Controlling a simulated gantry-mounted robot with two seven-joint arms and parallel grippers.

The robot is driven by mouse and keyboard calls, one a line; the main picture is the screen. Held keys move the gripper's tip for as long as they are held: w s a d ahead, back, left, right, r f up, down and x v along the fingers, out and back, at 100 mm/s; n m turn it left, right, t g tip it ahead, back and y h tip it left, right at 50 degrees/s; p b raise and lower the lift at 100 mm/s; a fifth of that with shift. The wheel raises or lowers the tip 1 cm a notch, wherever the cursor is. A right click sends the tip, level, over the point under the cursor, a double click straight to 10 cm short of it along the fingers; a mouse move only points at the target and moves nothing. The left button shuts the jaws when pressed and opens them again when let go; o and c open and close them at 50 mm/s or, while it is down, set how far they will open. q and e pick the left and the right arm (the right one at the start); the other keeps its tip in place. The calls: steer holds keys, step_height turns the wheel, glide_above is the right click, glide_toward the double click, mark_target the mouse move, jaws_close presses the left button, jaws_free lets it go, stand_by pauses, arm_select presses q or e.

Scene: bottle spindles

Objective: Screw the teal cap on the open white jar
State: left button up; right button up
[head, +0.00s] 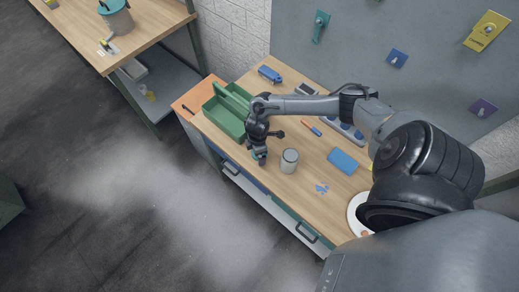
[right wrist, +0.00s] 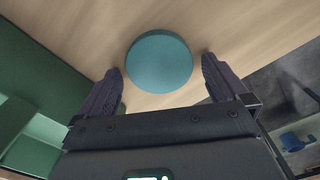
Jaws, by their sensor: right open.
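The teal cap (right wrist: 159,62) lies on the wooden table in the right wrist view, a round disc just beyond and between the two fingertips. My right gripper (right wrist: 163,83) is open, with its dark fingers spread on either side of the cap. In the head view my right gripper (head: 258,155) points down near the table's front edge, and a bit of teal shows beside its tips. The white jar (head: 289,161) stands upright on the table just right of the gripper; I cannot tell from here whether its top is open. My left gripper is not in view.
A green toolbox (head: 228,108) stands left of and behind the gripper. A blue box (head: 342,161), small blue pieces (head: 322,188) and a white plate (head: 357,214) lie to the right of the jar. A screwdriver (head: 311,128) lies behind.

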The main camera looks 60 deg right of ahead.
steer(key=c, duration=1)
steer(key=shift+c, duration=0.2)
steer(key=shift+r, duration=0.1)
step_height(320, 180, up, 10)
steer(key=p, duration=0.1)
